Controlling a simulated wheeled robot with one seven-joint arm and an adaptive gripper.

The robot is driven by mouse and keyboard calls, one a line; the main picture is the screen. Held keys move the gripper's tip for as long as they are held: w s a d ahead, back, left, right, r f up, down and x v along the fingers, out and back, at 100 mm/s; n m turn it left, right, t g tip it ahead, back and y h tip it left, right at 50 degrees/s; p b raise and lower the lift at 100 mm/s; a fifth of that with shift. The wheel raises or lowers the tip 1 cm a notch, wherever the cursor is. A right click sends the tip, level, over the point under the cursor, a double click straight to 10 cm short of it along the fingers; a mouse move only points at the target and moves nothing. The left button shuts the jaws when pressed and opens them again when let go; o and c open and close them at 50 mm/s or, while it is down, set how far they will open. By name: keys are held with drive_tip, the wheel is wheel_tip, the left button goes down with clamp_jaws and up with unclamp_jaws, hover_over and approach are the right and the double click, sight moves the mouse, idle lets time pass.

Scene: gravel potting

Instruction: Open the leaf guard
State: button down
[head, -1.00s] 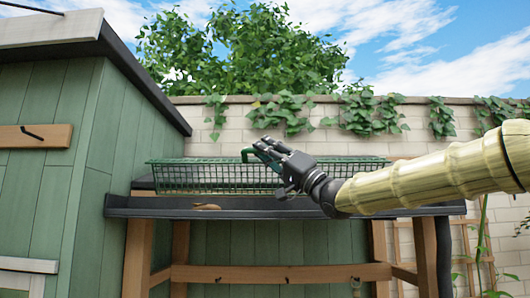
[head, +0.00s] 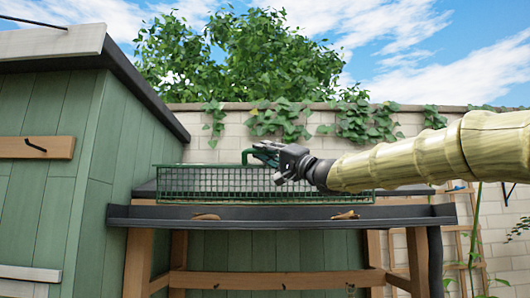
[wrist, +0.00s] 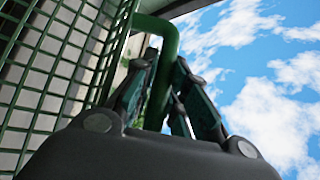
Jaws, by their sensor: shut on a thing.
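The leaf guard (head: 215,183) is a green wire-mesh panel. It stands raised along the back of the dark gutter (head: 260,222), its mesh face toward me. A green bar handle (head: 246,154) rises from its top edge. My gripper (head: 264,152) is shut on this handle. In the wrist view the handle (wrist: 165,60) passes between my fingers (wrist: 165,90), with the guard's mesh (wrist: 60,65) on the left. My gripper and forearm hide part of the guard's right half.
Brown dry leaves (head: 206,217) (head: 345,215) lie in the gutter. A green shed (head: 60,180) with a dark roof edge stands close on the left. A pale block wall (head: 200,150) with ivy is behind. Open sky is above.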

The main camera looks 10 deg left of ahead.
drive_tip(key=c, duration=1.7)
unclamp_jaws()
drive_tip(key=v, duration=1.2)
drive_tip(key=shift+f, duration=0.1)
